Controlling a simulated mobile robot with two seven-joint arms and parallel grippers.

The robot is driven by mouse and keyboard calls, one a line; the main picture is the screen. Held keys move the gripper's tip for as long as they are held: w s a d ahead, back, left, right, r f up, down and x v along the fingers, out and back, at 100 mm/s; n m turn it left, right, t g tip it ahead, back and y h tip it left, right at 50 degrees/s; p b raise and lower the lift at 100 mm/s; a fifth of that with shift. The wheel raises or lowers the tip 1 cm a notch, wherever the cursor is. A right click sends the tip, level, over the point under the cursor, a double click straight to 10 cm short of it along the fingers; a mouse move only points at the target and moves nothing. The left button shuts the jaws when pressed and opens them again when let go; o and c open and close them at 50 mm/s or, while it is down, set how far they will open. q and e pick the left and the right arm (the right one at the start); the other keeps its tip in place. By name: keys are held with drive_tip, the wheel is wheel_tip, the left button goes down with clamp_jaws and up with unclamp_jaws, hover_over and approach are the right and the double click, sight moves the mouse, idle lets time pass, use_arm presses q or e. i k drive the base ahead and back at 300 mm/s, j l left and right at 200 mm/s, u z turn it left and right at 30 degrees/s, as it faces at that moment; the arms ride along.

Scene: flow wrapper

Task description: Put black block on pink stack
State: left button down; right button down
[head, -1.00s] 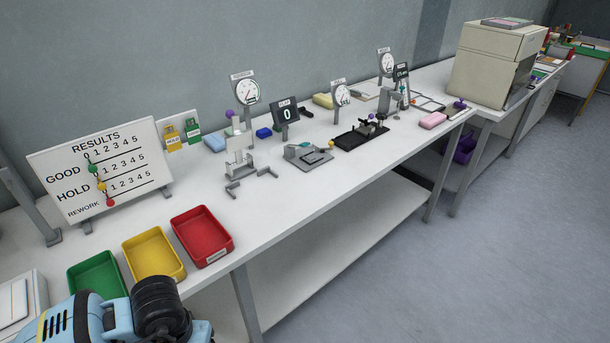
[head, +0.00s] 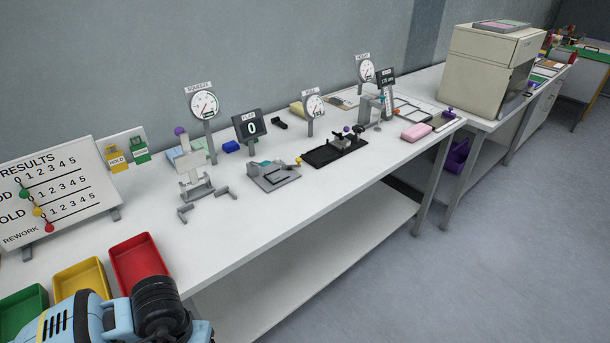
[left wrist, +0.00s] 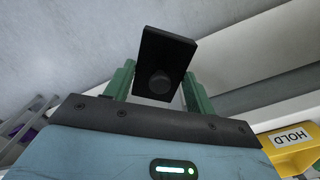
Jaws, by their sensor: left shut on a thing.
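A black block (left wrist: 168,60) with a round knob or hole on its near face is held between the green fingers of my left gripper (left wrist: 160,85) in the left wrist view. The gripper is shut on it, and nothing else touches the block there. In the head view my blue left arm shows at the bottom left, but its fingers and the block are not visible. A pink block or stack (head: 416,132) lies on the bench toward the right end; I cannot tell how many pieces it has. My right gripper is not in view.
The white bench (head: 240,240) has a clear front strip. Red (head: 140,262), yellow (head: 82,283) and green (head: 22,308) trays stand at left. Dial gauges, fixtures and a black tray (head: 322,157) stand left of the pink piece. A beige machine (head: 490,65) stands beyond it.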

sight(417, 130)
drive_tip(key=i+l, duration=0.2)
drive_tip(key=l, duration=0.2)
drive_tip(key=i+l, duration=0.25)
drive_tip(key=l, duration=0.15)
drive_tip(key=i+l, duration=0.2)
drive_tip(key=l, duration=0.2)
drive_tip(key=i+l, duration=0.2)
drive_tip(key=l, duration=0.2)
drive_tip(key=i+l, duration=0.25)
drive_tip(key=l, duration=0.15)
drive_tip(key=i+l, duration=0.35)
drive_tip(key=l, duration=0.15)
drive_tip(key=i+l+u, duration=0.1)
drive_tip(key=i+l, duration=0.25)
drive_tip(key=l, duration=0.1)
